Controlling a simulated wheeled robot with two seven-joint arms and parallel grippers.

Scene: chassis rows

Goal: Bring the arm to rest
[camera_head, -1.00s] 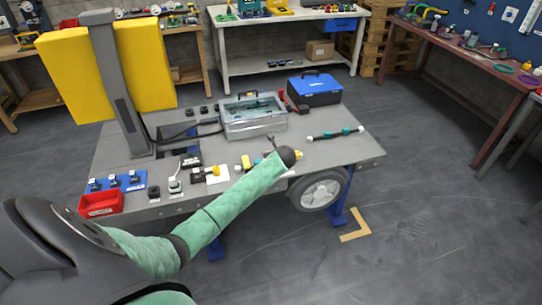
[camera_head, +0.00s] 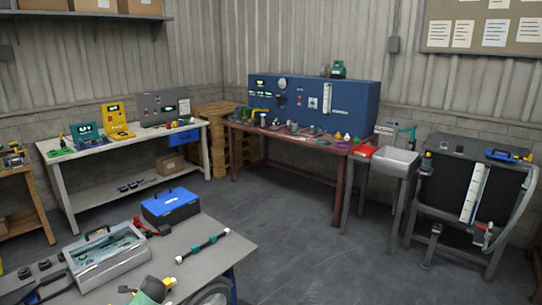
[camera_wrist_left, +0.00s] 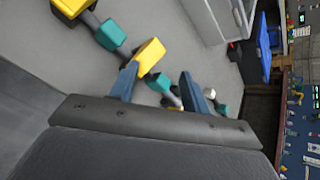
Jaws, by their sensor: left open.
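A yellow and teal jointed part (camera_wrist_left: 150,55) lies on the grey surface beyond the fingers. It shows partly through the gap, and I cannot tell whether the fingers touch it. No object appears clamped. My right gripper is in no view.
A white workbench (camera_head: 60,156) and a red-brown bench (camera_head: 338,190) stand behind. The floor (camera_head: 290,235) between is clear.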

